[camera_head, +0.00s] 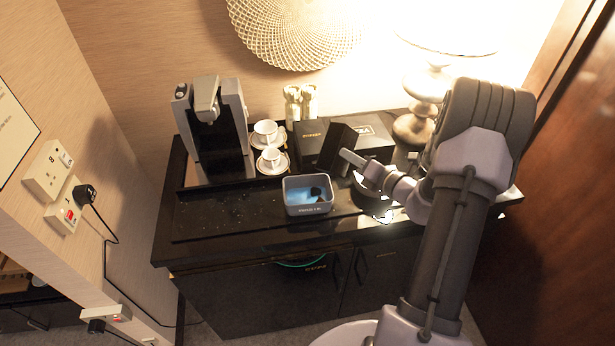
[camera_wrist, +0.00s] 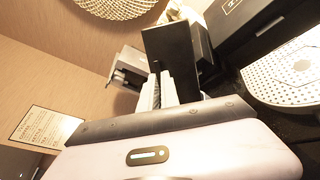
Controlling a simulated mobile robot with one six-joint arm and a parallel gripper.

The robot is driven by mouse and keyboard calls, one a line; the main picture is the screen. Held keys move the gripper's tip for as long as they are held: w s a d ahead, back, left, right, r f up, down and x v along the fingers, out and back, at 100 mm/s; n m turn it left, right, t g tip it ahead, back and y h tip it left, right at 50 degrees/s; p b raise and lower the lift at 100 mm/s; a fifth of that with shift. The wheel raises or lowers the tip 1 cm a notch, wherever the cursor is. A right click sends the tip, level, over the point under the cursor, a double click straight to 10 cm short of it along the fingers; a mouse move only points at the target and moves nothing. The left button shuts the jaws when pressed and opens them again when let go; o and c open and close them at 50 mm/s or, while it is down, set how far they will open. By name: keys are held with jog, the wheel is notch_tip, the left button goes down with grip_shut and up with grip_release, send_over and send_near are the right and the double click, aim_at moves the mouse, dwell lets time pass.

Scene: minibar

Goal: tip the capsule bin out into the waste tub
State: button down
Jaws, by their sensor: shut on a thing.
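The capsule bin (camera_head: 336,143) is a dark box. My gripper (camera_head: 350,157) is shut on it and holds it tilted, above and behind the waste tub, a little to its right. In the wrist view the bin (camera_wrist: 172,52) shows as a black panel beyond the gripper (camera_wrist: 165,92); its inside is hidden. The waste tub (camera_head: 308,210) is grey with a pale blue inside and stands on the black counter. A dark lump (camera_head: 316,192) lies in the tub at its right side; I cannot tell exactly what it is.
A coffee machine (camera_head: 212,125) stands at the back left of the counter (camera_head: 225,222). Two white cups on saucers (camera_head: 271,160), a black box (camera_head: 368,137) and a lamp (camera_head: 416,128) stand behind the tub. The counter left of the tub is clear.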

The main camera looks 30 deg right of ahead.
jog(key=d+f+m+t+y+b, duration=0.1)
jog(key=d+f+m, duration=0.2)
jog(key=d+m, duration=0.5)
jog(key=shift+d+t, duration=0.4)
jog(key=shift+s, duration=0.1)
